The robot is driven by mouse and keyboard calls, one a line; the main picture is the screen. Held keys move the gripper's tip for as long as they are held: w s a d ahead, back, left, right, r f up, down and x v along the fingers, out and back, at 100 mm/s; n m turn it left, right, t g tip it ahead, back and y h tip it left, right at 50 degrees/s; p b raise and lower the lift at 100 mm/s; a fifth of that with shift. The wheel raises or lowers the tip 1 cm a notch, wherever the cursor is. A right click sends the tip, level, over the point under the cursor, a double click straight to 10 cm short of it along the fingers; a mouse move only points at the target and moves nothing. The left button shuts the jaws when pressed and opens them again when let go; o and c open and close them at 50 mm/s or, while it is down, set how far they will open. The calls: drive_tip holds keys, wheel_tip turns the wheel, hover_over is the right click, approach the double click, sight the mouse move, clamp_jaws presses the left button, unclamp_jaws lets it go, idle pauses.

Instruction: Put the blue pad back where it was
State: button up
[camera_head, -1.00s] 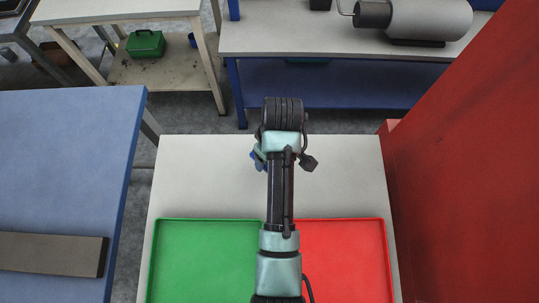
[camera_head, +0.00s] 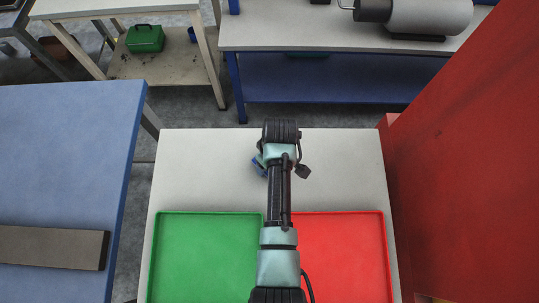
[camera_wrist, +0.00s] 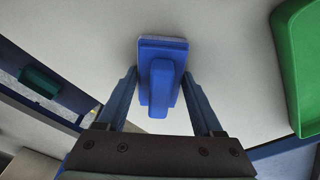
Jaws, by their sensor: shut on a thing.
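The blue pad (camera_wrist: 175,48) shows in the wrist view as a flat blue plate with a raised blue grip block. My gripper (camera_wrist: 160,78) is shut on this block, one finger on each side. The pad is over or on the pale table top; I cannot tell whether it touches it. In the head view only a small blue part of the pad (camera_head: 259,167) shows left of my wrist, above the bare rear part of the white table (camera_head: 205,170). My arm hides the rest.
A green tray (camera_head: 205,255) and a red tray (camera_head: 340,255) lie on the table's near half. A tall red wall (camera_head: 470,170) bounds the right. A blue table (camera_head: 60,150) with a grey bar (camera_head: 50,247) stands left. Benches stand behind.

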drive_tip(key=o, duration=1.2)
